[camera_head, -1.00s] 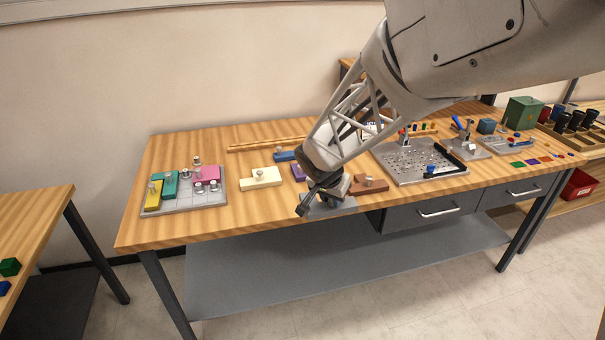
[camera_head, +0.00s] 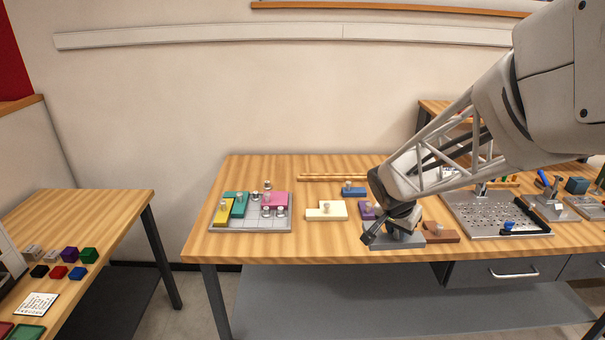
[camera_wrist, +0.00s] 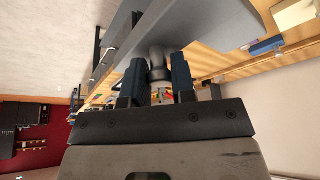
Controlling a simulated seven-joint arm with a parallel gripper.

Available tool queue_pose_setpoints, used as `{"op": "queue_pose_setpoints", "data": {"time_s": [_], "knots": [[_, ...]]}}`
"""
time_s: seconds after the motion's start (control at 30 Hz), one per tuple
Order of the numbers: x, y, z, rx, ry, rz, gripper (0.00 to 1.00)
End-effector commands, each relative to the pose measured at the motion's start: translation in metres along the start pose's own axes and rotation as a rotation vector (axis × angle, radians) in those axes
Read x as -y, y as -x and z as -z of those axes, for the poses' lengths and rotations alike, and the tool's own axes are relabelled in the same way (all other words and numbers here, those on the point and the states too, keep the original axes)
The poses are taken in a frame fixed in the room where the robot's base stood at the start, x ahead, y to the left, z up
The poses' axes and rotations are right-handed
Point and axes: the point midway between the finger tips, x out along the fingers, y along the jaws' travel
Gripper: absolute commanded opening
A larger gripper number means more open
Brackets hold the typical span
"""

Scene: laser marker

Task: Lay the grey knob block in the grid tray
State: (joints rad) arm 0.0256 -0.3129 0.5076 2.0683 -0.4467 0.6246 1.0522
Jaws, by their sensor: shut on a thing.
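The grey knob block (camera_head: 398,243) is under my gripper (camera_head: 400,228), near the front edge of the workbench. In the wrist view, the fingers of my gripper (camera_wrist: 157,85) are shut on its round grey knob (camera_wrist: 157,62), and the flat grey block (camera_wrist: 205,25) extends beyond them. I cannot tell whether the block touches the bench. The grid tray (camera_head: 235,228) lies at the left of the bench. It holds yellow (camera_head: 222,212), teal (camera_head: 238,207) and pink (camera_head: 277,200) blocks with knobs. Bare grid shows at its front.
A cream block (camera_head: 326,211), a blue block (camera_head: 354,191) and a purple block (camera_head: 368,211) lie between tray and gripper. A brown block (camera_head: 441,232) is close on the right. A perforated metal plate (camera_head: 485,215) stands farther right. Bare wood separates tray and cream block.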

Motion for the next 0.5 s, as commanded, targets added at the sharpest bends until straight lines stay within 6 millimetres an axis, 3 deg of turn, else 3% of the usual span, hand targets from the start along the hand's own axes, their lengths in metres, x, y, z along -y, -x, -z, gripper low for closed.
{"op": "queue_pose_setpoints", "data": {"time_s": [0.17, 0.5], "knots": [[0.026, -0.003, -0.006, 0.001, 0.099, 0.042, 0.00], [0.105, -0.009, -0.028, 0.001, 0.417, 0.173, 0.00]]}}
